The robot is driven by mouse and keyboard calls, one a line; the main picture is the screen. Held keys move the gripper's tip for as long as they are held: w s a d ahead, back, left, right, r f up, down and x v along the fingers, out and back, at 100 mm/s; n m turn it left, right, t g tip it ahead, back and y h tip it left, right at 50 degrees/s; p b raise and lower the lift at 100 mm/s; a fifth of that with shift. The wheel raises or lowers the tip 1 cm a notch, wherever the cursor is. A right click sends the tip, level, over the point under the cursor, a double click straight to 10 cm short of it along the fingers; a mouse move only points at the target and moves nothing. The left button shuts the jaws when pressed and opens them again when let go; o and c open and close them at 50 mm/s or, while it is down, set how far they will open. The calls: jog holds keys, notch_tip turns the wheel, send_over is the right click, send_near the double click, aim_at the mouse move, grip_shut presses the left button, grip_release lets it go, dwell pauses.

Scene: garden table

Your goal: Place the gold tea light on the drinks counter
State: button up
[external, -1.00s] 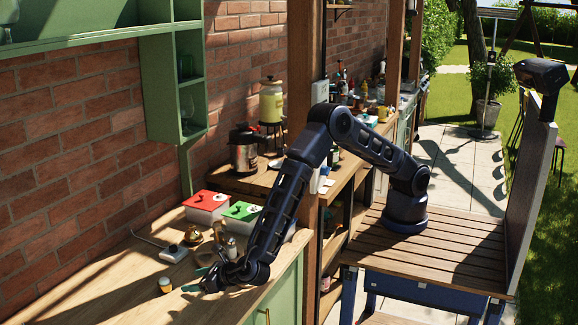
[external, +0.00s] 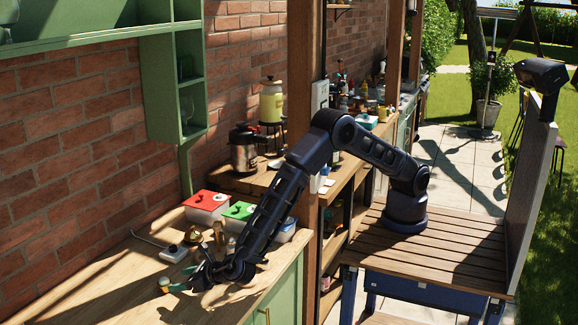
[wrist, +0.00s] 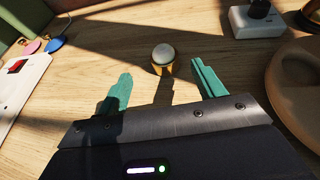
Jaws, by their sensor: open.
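The gold tea light (wrist: 158,70), a small gold cup with a pale top, stands upright on the wooden counter (wrist: 75,85). In the external view the tea light (external: 164,285) is near the left end of my gripper (external: 181,287). In the wrist view my gripper (wrist: 162,82) is open, with its two teal fingers pointing at the tea light. The tea light is just ahead of the gap between the fingertips, and nothing is held. Which surface is the drinks counter, I cannot tell; a farther wooden counter (external: 232,183) carries a yellow drink dispenser (external: 271,101).
A white power socket (wrist: 257,20) lies to the right of the tea light, and a round tan object (wrist: 298,92) is at the right edge. Red-lidded (external: 206,201) and green-lidded (external: 240,211) boxes stand behind my forearm. A wooden post (external: 301,100) rises beside my arm.

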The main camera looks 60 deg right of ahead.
aim_at(164, 281)
jog(key=x, duration=0.4)
jog(key=shift+d, duration=0.1)
jog(key=shift+x, duration=3)
jog(key=shift+d+r, duration=0.1)
jog(key=shift+d, duration=0.05)
jog(key=shift+c, duration=0.2)
jog(key=c, duration=1.1)
